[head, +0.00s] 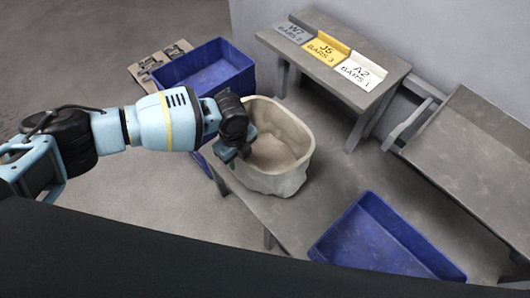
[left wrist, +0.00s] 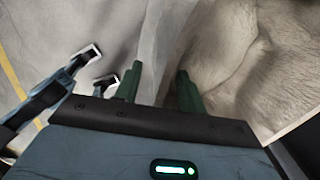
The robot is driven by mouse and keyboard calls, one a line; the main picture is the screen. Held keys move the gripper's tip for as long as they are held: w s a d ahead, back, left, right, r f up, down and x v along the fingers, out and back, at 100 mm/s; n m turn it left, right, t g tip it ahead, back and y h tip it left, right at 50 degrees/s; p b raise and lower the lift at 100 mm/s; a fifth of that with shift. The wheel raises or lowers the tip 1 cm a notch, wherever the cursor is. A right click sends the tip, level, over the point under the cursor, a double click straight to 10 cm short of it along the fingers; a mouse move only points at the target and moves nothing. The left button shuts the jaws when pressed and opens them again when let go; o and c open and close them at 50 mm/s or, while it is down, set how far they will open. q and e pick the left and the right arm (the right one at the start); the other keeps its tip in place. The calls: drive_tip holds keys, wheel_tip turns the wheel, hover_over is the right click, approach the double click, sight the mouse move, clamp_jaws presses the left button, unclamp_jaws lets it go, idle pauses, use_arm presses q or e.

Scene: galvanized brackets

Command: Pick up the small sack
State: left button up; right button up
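The small sack (head: 283,183) is pale beige, open at the top and standing upright on a grey table (head: 262,212). Its inside looks empty from the head view. My left gripper (head: 230,154) is at the sack's left rim, and my wrist hides part of that rim. In the left wrist view, the two green fingers of my left gripper (left wrist: 158,88) are apart. The sack's pale cloth (left wrist: 228,50) fills the space ahead and to the right, with its wall running between the fingers. I cannot tell whether they touch it.
A blue bin (head: 205,72) stands behind my left arm, and another blue bin (head: 385,240) is right of the sack. A grey bench (head: 335,42) at the back bears grey, yellow and white labelled plates. Another grey table (head: 470,150) stands at the right.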

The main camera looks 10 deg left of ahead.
use_arm(q)
drive_tip(key=shift+f, duration=1.4)
drive_tip(key=shift+c, duration=0.3)
clamp_jaws()
drive_tip(key=shift+w+d+r, duration=0.1)
drive_tip(key=shift+w+r, duration=0.05)
